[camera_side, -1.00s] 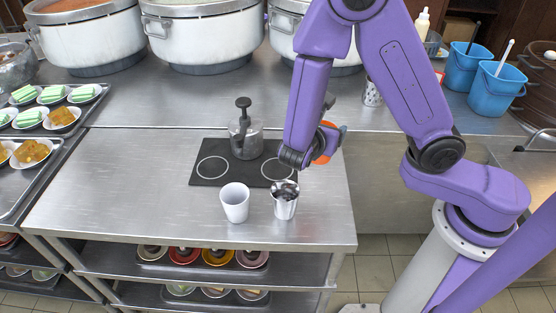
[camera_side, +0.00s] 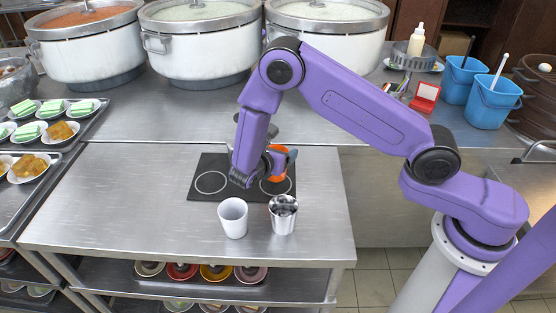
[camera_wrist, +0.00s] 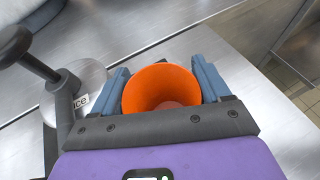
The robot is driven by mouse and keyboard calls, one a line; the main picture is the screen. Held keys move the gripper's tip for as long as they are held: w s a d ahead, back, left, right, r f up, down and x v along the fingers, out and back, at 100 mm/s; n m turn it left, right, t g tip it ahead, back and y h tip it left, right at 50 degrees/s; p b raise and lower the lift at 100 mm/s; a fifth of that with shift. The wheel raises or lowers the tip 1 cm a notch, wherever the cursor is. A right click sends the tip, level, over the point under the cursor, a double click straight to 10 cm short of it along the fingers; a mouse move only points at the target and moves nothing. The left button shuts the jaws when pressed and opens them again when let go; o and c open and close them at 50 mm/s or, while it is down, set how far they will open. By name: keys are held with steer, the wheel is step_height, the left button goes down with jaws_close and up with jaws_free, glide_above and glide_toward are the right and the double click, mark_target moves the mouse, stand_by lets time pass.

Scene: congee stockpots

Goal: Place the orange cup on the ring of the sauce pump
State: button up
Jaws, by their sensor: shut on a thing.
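My gripper (camera_wrist: 163,78) is shut on the orange cup (camera_wrist: 160,85), whose open mouth shows between the two blue-grey fingers in the wrist view. In the side view the orange cup (camera_side: 279,166) appears over the right part of the black mat (camera_side: 222,163), by the right of its two white rings (camera_side: 277,186). I cannot tell how high it is held. The sauce pump (camera_wrist: 85,82), with a black knob and a partly visible label, stands left of the gripper in the wrist view. In the side view my arm mostly hides it. The left ring (camera_side: 211,182) is empty.
Large stockpots (camera_side: 200,45) line the back. Trays of plates (camera_side: 62,128) lie at left. The counter left of the mat is clear.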

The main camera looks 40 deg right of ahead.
steer(key=shift+f, duration=1.6)
steer(key=shift+f, duration=0.1)
steer(key=o, duration=0.8)
steer(key=shift+a+r, duration=0.2)
steer(key=v, duration=1.1)
steer(key=shift+s+a+r, duration=0.1)
steer(key=shift+a+r, duration=0.1)
steer(key=shift+a, duration=0.05)
steer(key=shift+r, duration=0.1)
